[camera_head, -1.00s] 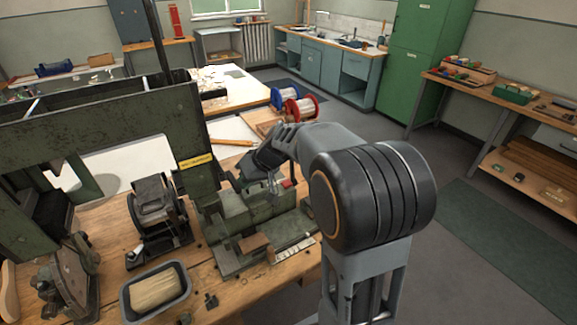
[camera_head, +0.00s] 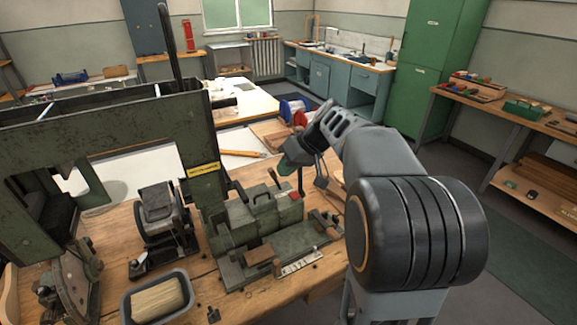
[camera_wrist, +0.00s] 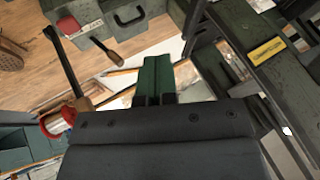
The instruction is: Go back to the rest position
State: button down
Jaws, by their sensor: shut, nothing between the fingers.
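My gripper (camera_head: 291,158) is raised above the back right of the green machine, clear of the bench. In the wrist view my gripper (camera_wrist: 158,98) shows its fingers together, with nothing seen between them. The green bench machine (camera_head: 252,220) with a red button stands below and to the left of it. My arm reaches up from the right side of the head view and bends over toward the bench.
The tall green press frame (camera_head: 120,135) rises at the left. A grey tray of bristles (camera_head: 186,312) sits at the bench front. Wire spools (camera_head: 297,108) stand behind my gripper. Floor (camera_head: 420,160) is open to the right.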

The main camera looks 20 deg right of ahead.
jog(key=shift+s+d+r, duration=0.15)
jog(key=shift+d+r, duration=0.15)
jog(key=shift+r, duration=0.15)
jog(key=s+a+f+m+h, duration=0.1)
jog(key=s+a+f+h, duration=0.2)
jog(key=s, duration=0.5)
jog(key=s+a+f+m+h+p, duration=0.1)
jog(key=s+a+f+h, duration=0.2)
jog(key=s+f, duration=0.2)
jog(key=shift+s+a+f+g, duration=0.2)
jog(key=shift+s+f+g, duration=0.1)
jog(key=shift+s, duration=1.55)
